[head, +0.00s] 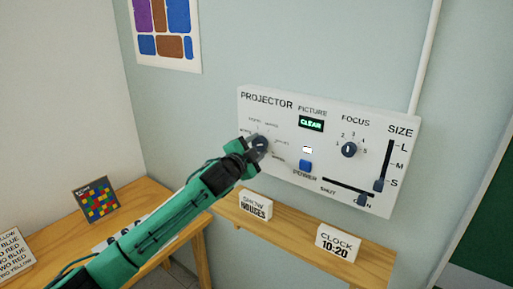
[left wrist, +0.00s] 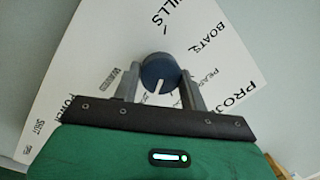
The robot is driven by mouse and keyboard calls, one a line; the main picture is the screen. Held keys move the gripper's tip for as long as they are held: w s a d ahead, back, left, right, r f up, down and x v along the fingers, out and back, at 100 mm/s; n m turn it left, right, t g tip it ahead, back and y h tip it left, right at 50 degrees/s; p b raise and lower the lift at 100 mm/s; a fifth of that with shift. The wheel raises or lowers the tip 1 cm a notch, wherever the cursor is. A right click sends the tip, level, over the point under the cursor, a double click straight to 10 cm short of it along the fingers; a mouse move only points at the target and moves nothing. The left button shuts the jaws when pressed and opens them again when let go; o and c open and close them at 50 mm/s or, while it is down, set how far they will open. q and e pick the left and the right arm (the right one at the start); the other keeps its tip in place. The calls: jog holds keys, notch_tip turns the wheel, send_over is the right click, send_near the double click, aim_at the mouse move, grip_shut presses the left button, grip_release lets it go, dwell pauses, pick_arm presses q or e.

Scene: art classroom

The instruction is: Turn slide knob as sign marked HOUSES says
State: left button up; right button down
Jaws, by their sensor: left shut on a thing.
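My left gripper (head: 256,147) is shut on this knob. In the left wrist view, the knob (left wrist: 158,68) sits between the two fingers (left wrist: 159,84), its white pointer line facing down the picture. HILLS and BOATS are readable there; other labels are partly hidden. The sign marked SHOW HOUSES (head: 256,205) stands on the shelf below. My right gripper is not in view.
The panel also has a green CLEAR display (head: 311,124), a blue POWER button (head: 306,165), a FOCUS knob (head: 349,149), a SIZE slider (head: 380,184) and a SHUT slider (head: 361,200). A CLOCK 10:20 sign (head: 337,243) stands on the wooden shelf (head: 290,232).

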pick_arm(q)
jog(key=shift+f+m, duration=0.25)
jog(key=shift+m, duration=0.45)
jog(key=o, duration=1)
jog(key=shift+r, duration=0.15)
jog(key=shift+s+a, duration=0.1)
jog(key=b+v, duration=0.4)
jog(key=v, duration=0.9)
jog(key=shift+s+a, duration=0.2)
jog(key=shift+a, duration=0.05)
